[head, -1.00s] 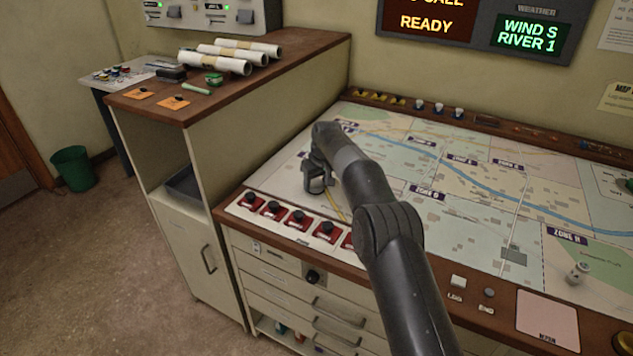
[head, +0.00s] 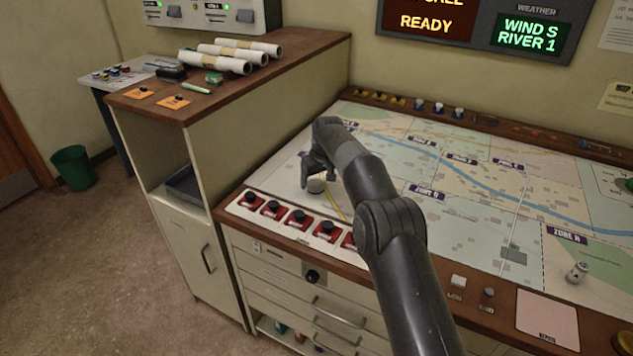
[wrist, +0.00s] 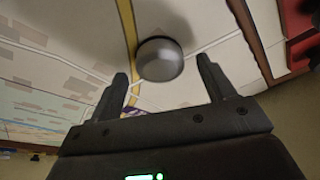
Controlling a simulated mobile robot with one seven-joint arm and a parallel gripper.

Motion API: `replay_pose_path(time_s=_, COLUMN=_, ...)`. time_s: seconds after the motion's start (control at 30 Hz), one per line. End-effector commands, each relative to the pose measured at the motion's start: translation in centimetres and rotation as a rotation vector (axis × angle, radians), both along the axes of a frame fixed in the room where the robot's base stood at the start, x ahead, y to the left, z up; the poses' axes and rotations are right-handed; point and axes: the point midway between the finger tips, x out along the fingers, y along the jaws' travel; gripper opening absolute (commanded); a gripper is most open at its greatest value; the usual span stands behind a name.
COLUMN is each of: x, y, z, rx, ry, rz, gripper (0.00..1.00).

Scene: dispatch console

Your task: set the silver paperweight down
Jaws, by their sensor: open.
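The silver paperweight (head: 316,186) is a small round piece standing on the map table (head: 470,215), near its left front corner behind the red-based knobs. It also shows in the wrist view (wrist: 160,60), just beyond the fingertips and centred between them, close to a yellow line on the map. My gripper (head: 313,172) is just above and behind the paperweight. In the wrist view, my gripper (wrist: 163,82) has its two fingers wide apart with nothing between them. The paperweight appears clear of both fingers.
A row of red-based knobs (head: 297,219) lines the table's front left edge. A small grey-white piece (head: 577,271) stands on the map at the right. A higher wooden counter (head: 240,95) with rolled papers (head: 215,63) is on the left. The map's middle is clear.

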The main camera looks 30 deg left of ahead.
Motion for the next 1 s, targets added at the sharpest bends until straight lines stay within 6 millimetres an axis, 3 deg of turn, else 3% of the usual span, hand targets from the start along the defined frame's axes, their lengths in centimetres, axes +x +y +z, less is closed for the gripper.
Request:
replay_pose_path(time_s=0.3, x=-0.9, y=-1.6, z=6.6, rx=0.002, ry=-0.002, rz=-0.001, gripper=0.75)
replay_pose_path(time_s=0.5, x=-1.3, y=-2.3, z=9.4, rx=0.002, ry=-0.001, rz=-0.001, gripper=0.75)
replay_pose_path(time_s=0.9, x=-1.5, y=-2.6, z=10.4, rx=0.0, ry=0.0, rz=-0.002, gripper=0.75)
replay_pose_path(time_s=1.0, x=-1.3, y=-3.5, z=11.5, rx=0.002, ry=-0.006, rz=-0.016, gripper=0.75)
